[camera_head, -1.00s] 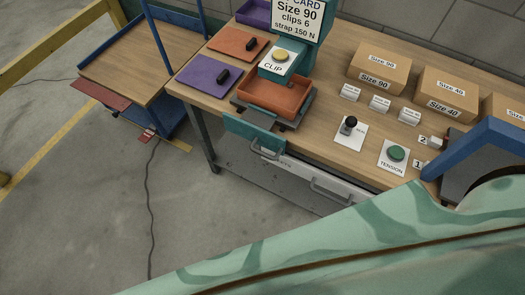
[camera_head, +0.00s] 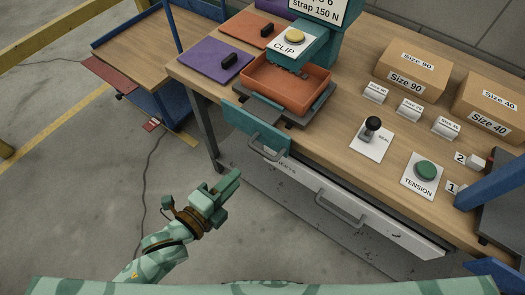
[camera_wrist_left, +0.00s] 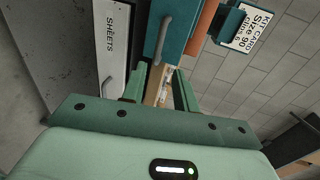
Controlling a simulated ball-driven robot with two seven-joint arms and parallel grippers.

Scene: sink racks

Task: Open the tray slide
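The tray slide has a teal front panel (camera_head: 256,128) with a grey handle (camera_head: 268,149) at the bench's front edge. Its orange tray (camera_head: 285,84) sits on a dark base beneath the teal CLIP press (camera_head: 298,43). My left gripper (camera_head: 234,178) is below and in front of the handle, apart from it, pointing up toward the bench. In the left wrist view its two fingers (camera_wrist_left: 159,88) are parted with nothing held between them. The teal front (camera_wrist_left: 176,30) and handle (camera_wrist_left: 161,38) show ahead of the fingers. My right gripper is out of view.
A white SHEETS drawer (camera_head: 345,206) with its own handle is just right of the slide front. Purple (camera_head: 217,67) and orange (camera_head: 252,29) mats lie left of the press. A wheeled cart (camera_head: 140,47) stands left. The floor before the bench is clear.

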